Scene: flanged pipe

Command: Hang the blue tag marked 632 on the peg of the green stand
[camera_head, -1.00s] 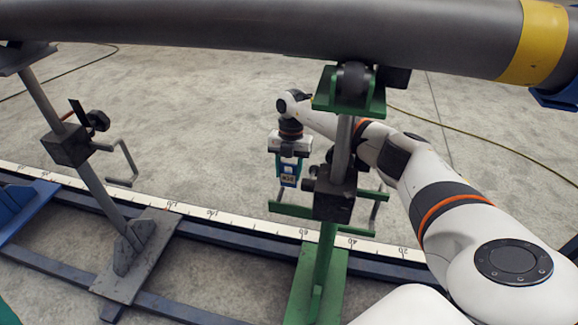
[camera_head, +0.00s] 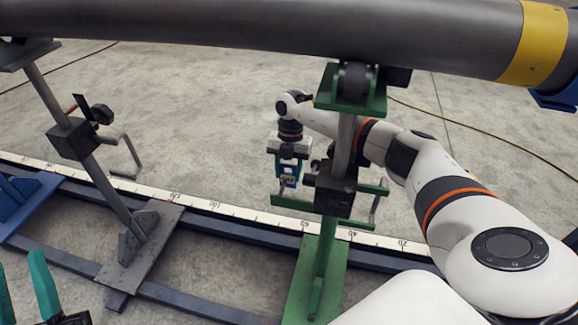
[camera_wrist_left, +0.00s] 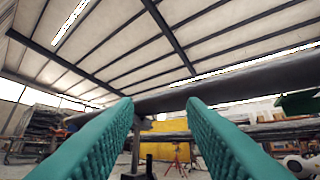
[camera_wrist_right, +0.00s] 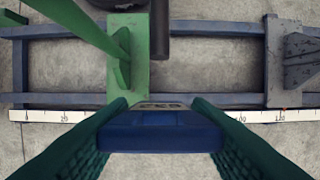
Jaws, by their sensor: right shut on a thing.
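The green stand (camera_head: 318,270) holds up the pipe right of centre in the head view. My right gripper (camera_head: 288,173) is just left of its post, shut on the blue tag (camera_head: 289,182). In the right wrist view the tag (camera_wrist_right: 160,138) spans between the fingertips, seen nearly edge-on; its number is not readable. The green stand's base (camera_wrist_right: 128,60) lies beyond it. I cannot clearly make out the peg; the tag looks apart from the stand. My left gripper (camera_head: 45,300) is at the lower left, its teal fingers apart and empty in the left wrist view (camera_wrist_left: 160,110).
The grey pipe (camera_head: 240,38) runs across the top. A grey stand (camera_head: 135,240) with a crank is on the left, and part of a blue stand (camera_head: 20,205) is at the left edge. A white scale (camera_head: 240,213) and dark blue rails run along the floor.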

